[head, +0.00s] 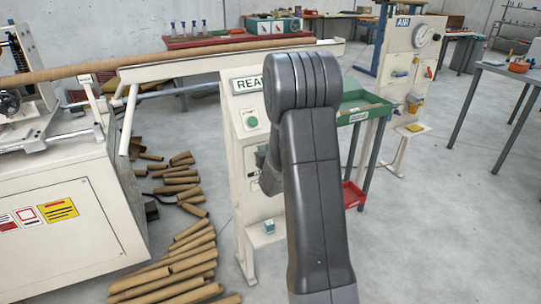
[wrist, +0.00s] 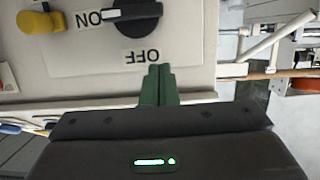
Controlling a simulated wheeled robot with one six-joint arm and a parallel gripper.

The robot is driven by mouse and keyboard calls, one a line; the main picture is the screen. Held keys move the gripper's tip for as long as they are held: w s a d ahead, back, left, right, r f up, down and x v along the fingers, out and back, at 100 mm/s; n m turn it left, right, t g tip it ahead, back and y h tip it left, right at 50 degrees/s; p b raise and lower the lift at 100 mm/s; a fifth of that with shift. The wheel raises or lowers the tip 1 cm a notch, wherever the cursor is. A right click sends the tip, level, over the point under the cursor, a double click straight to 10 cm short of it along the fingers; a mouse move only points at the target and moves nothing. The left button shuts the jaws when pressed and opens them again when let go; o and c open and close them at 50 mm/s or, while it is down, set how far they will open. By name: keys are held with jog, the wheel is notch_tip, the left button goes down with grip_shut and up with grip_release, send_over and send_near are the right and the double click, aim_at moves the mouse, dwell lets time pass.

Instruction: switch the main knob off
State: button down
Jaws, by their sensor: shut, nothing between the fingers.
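The main knob (wrist: 137,14) is black with a white pointer bar and sits on a pale panel plate (wrist: 205,45) in the wrist view. Its pointer lies toward the ON lettering (wrist: 95,18) on the left. The OFF lettering (wrist: 142,57) is below the knob; both words appear upside down. My gripper (wrist: 159,68) has green fingers that are together and empty, just below OFF and apart from the knob. In the head view my arm hides the gripper and I cannot make out the knob.
A yellow handle (wrist: 40,21) sits left of the knob. In the head view, the white control cabinet (head: 238,160) stands behind my arm. Cardboard tubes (head: 185,250) lie on the floor to its left. A green tray (head: 360,105) is at its right; open floor lies further right.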

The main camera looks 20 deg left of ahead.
jog(key=shift+w+a+f, duration=0.1)
jog(key=shift+f, duration=1.9)
jog(key=shift+f+b, duration=0.15)
jog(key=shift+b, duration=0.35)
jog(key=shift+s+a+f+n+t+b, duration=0.15)
jog(key=shift+n+b, duration=0.25)
jog(key=shift+b, duration=0.7)
jog(key=shift+s+f+n+t+b, duration=0.15)
jog(key=shift+n+b, duration=0.25)
jog(key=shift+b, duration=0.65)
jog(key=shift+h+b, duration=0.3)
jog(key=f+n+t+b, duration=0.1)
jog(key=n+b, duration=0.2)
jog(key=b, duration=0.1)
jog(key=f+n+t+b, duration=0.1)
jog(key=n+b, duration=0.2)
jog(key=b, duration=0.1)
jog(key=n+t+h+b, duration=0.1)
jog(key=n+b, duration=0.2)
jog(key=b, duration=0.1)
jog(key=shift+s+a+f+b, duration=0.15)
jog(key=shift+a+f+b, duration=0.05)
jog(key=shift+f+b, duration=0.2)
